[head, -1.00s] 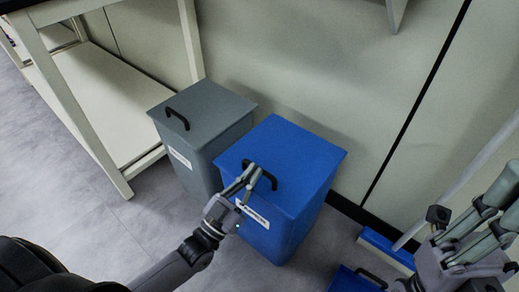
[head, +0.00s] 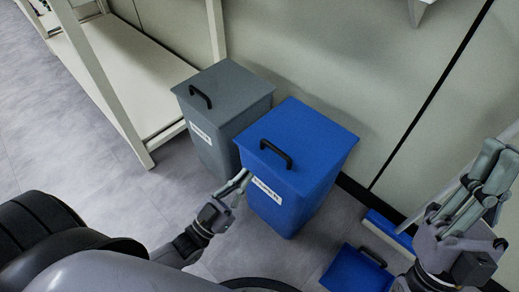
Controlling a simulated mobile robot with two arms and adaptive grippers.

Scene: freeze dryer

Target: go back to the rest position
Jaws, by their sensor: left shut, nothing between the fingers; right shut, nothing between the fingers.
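My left gripper (head: 236,184) is shut and empty. It is low in front of the blue bin (head: 285,205), by the bin's front left edge; I cannot tell if it touches the bin. The blue bin stands upright with its lid on and a black handle (head: 276,153) on the lid. My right gripper (head: 482,190) is shut and empty at the right edge, with its fingers pointing up, in front of the wall.
A grey lidded bin (head: 235,92) stands left of the blue bin. A white bench frame (head: 128,120) is at the upper left. A blue dustpan-like object (head: 352,272) with a black handle lies on the floor at the lower right. The floor (head: 60,160) at the left is clear.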

